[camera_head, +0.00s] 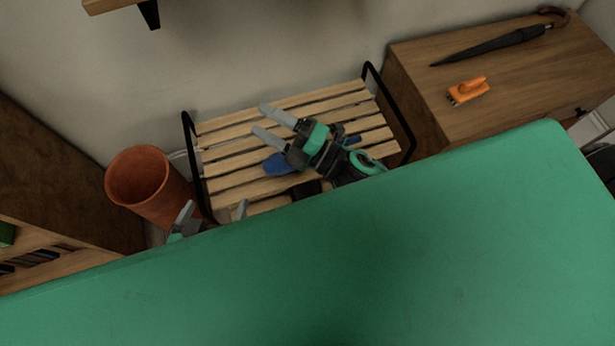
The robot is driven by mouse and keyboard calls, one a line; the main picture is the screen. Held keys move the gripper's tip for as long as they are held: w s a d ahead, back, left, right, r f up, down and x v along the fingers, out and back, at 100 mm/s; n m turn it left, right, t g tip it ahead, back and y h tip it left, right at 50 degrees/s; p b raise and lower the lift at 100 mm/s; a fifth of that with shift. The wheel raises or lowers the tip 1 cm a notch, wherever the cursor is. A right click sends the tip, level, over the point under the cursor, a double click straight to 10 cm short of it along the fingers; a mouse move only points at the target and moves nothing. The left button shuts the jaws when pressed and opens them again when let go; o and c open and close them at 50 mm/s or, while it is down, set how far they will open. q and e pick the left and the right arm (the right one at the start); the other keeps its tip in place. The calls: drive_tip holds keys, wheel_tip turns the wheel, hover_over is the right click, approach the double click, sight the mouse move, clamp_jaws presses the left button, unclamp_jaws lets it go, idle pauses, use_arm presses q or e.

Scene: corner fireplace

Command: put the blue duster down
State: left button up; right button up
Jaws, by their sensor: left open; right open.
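A blue duster (278,164) lies on the wooden slatted rack (230,178). Its rounded blue end shows left of my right gripper, and a small blue piece shows on the other side; the middle is hidden behind the gripper. My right gripper (263,120) is open with nothing between its fingers, over the rack, its fingers pointing to the upper left. My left gripper (215,210) is open and empty, low by the rack's front left corner; its lower part is hidden.
A terracotta pot (150,185) stands left of the rack. A wooden cabinet (420,70) on the right holds a dark umbrella (495,45) and an orange brush (468,90). A shelf (105,5) juts from the wall above. Black metal rails (390,108) rise at the rack's ends.

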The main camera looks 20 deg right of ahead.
drive_tip(key=s+d+f+m+g+h, duration=0.1)
drive_tip(key=s+f+m+h, duration=0.3)
drive_tip(key=m, duration=0.7)
drive_tip(key=s+d+f+m+g+h, duration=0.2)
drive_tip(key=s+f+m+h, duration=0.3)
drive_tip(key=m, duration=0.6)
drive_tip(key=shift+d+f+h, duration=0.4)
drive_tip(key=shift+d+f, duration=0.35)
drive_tip(key=shift+f, duration=0.15)
